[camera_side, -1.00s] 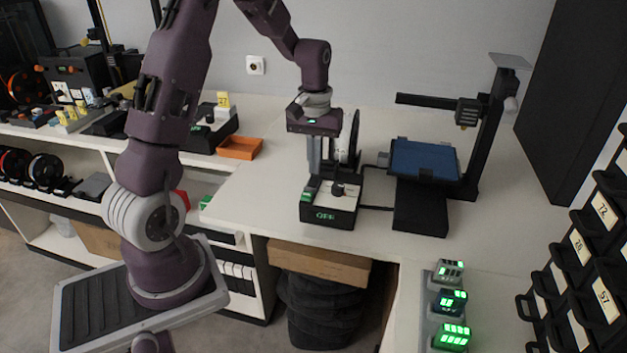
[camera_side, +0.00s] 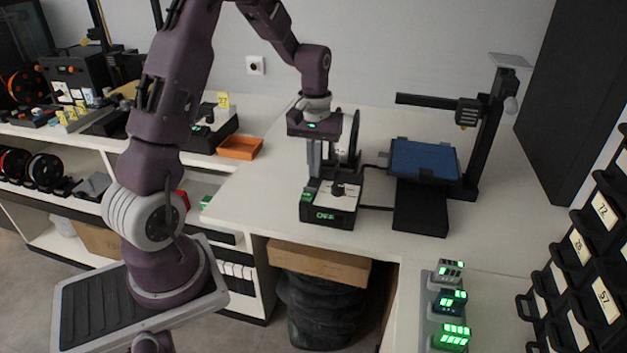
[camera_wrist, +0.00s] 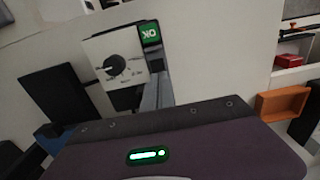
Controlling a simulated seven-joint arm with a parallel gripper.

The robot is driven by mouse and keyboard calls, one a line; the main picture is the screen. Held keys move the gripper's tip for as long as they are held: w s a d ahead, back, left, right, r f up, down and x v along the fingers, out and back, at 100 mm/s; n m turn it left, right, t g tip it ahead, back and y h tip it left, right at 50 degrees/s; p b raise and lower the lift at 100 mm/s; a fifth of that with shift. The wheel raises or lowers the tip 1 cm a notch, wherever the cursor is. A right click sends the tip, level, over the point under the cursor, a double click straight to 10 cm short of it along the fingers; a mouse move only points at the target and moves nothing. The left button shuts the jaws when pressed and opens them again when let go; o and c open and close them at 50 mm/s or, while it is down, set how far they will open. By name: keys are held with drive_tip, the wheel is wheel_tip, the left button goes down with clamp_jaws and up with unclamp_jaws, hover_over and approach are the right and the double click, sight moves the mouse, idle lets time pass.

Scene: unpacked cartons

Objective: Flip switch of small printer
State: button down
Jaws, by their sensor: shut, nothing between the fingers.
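The small printer (camera_side: 425,161) has a blue bed and a dark upright, and stands on the bench at the right. Cables join it to a dark control box (camera_side: 341,219) whose front display reads OFF in green. The box's pale top carries a black knob (camera_wrist: 115,66), and a green label reading OK (camera_wrist: 150,33) sits at its corner. My gripper (camera_side: 314,176) is shut and empty, pointing down over the left part of the box. The fingers also show in the wrist view (camera_wrist: 153,82), beside the panel. I cannot tell whether they touch it; no separate switch is clearly visible.
A filament spool (camera_side: 347,140) stands close behind my gripper. An orange tray (camera_side: 239,147) lies to the left. Green-lit units (camera_side: 450,300) stand at the front right, beside a rack of black bins (camera_side: 590,250). The bench between is mostly clear.

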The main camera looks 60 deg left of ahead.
drive_tip(key=shift+f, duration=0.4)
drive_tip(key=shift+r, duration=0.1)
wheel_tip(320, 180, up, 6)
drive_tip(key=shift+r, duration=0.45)
